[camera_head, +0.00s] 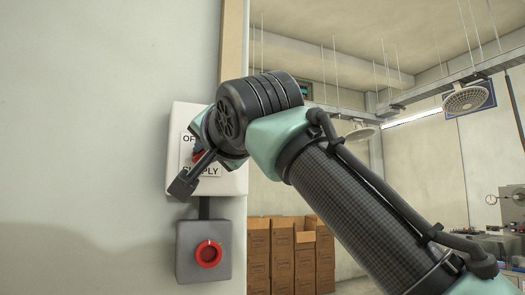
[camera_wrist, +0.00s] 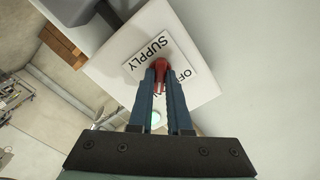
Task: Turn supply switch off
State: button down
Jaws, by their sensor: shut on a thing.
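The supply switch is a white box (camera_head: 235,180) on the pale wall panel, with a label reading "SUPPLY" and part of "OFF". Its red handle (camera_head: 197,155) is mostly hidden behind my arm in the head view. In the wrist view the red handle (camera_wrist: 159,69) sits between the fingertips of my gripper (camera_wrist: 161,80), over the label plate (camera_wrist: 138,62). My gripper is shut on the handle. Part of the label is hidden behind the fingers, and the fingertips are hidden in the head view.
Below the switch is a grey box (camera_head: 184,263) with a round red button (camera_head: 208,254). Cardboard boxes (camera_head: 281,250) stand on the floor behind, right of the panel edge. A workbench with equipment (camera_head: 505,240) is at far right. The wall left of the switch is bare.

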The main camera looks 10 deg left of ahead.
jog(key=n+p, duration=0.2)
jog(key=n, duration=0.2)
jog(key=n+p, duration=0.2)
jog(key=n, duration=0.2)
jog(key=shift+n, duration=0.4)
jog(key=n+p, duration=0.1)
jog(key=n, duration=0.3)
jog(key=shift+n, duration=0.3)
jog(key=shift+n+p, duration=0.6)
jog(key=shift+n, duration=1.4)
jog(key=shift+f, duration=0.1)
jog(key=c, duration=0.9)
grip_release()
jog(key=shift+o, duration=0.2)
jog(key=shift+d, duration=0.1)
